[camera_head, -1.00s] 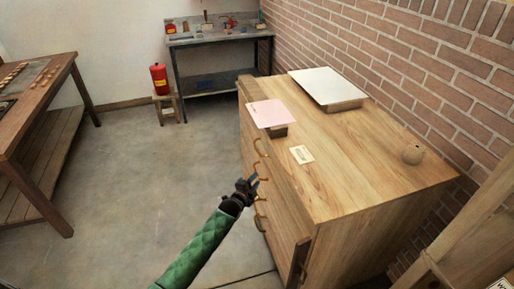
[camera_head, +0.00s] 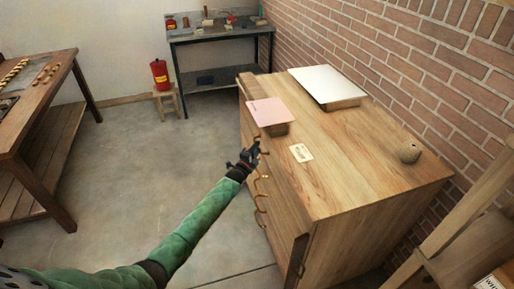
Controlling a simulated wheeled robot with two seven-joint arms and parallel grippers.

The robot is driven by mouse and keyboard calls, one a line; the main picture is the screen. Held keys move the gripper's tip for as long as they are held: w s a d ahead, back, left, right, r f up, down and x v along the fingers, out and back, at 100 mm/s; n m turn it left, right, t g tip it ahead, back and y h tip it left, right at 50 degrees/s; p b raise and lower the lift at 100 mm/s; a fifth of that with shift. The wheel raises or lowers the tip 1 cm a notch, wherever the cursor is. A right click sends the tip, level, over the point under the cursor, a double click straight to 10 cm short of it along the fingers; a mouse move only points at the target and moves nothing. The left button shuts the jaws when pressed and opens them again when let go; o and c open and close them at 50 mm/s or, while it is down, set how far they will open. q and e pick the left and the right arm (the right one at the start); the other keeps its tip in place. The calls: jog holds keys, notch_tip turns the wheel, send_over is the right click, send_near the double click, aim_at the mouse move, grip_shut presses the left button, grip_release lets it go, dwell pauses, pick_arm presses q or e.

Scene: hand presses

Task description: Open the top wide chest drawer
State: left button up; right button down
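The wide wooden chest (camera_head: 365,185) stands against the brick wall, its drawer front turned to the left and seen at a steep angle. Several curved brass-coloured handles run down that front; the top handle (camera_head: 261,142) is near the top edge. The drawers look closed, though the steep angle hides most of their faces. My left gripper (camera_head: 253,151) is at the upper part of the front, right beside the top handle. Its dark fingers are small and overlap the handle area, so I cannot tell whether they touch it or how far apart they are. My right gripper is out of view.
A pink sheet on a block (camera_head: 268,111), a white board (camera_head: 327,86), a label card (camera_head: 301,153) and a round ball (camera_head: 409,150) are on the chest top. Floor (camera_head: 150,170) left of the chest is clear.

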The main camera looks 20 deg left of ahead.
pick_arm(q)
jog(key=shift+w+d, duration=0.1)
jog(key=shift+w, duration=0.35)
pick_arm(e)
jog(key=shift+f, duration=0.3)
pick_arm(q)
grip_shut()
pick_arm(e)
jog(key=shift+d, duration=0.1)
